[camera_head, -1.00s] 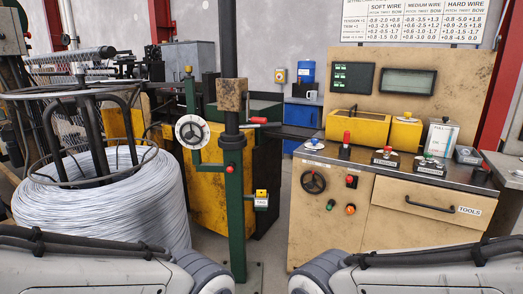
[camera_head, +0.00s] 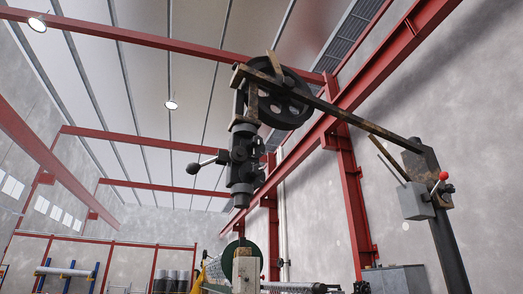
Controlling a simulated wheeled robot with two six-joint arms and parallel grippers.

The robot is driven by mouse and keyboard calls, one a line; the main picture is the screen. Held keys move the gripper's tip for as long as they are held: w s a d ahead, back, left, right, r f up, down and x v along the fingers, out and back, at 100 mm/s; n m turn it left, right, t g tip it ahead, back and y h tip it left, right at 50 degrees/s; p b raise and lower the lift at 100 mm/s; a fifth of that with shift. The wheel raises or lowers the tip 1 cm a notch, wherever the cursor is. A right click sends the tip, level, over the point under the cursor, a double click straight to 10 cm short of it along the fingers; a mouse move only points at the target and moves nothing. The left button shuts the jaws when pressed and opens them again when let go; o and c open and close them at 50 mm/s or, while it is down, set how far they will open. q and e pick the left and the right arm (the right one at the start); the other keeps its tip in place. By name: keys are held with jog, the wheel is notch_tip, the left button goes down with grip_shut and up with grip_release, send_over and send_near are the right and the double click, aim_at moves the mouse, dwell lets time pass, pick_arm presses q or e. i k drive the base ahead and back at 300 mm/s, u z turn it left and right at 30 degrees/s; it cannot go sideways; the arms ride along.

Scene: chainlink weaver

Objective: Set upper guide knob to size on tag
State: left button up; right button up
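The upper guide hangs in the middle of the head view, a dark vertical cylinder assembly (camera_head: 243,167) below a black pulley wheel (camera_head: 287,98). A lever with a black ball knob (camera_head: 193,168) sticks out from its left side. I cannot tell whether this ball is the upper guide knob. No size tag is readable in this view. Neither of my grippers is in view.
A rusty arm (camera_head: 350,118) runs from the pulley to a dark post (camera_head: 451,245) at right. A grey box (camera_head: 413,201) and a red ball knob (camera_head: 443,175) are on the post. Red beams (camera_head: 400,60) cross overhead. Racks (camera_head: 65,272) stand at lower left.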

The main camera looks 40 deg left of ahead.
aim_at(257, 142)
jog(key=k, duration=1.2)
jog(key=u, duration=0.8)
jog(key=i, duration=1)
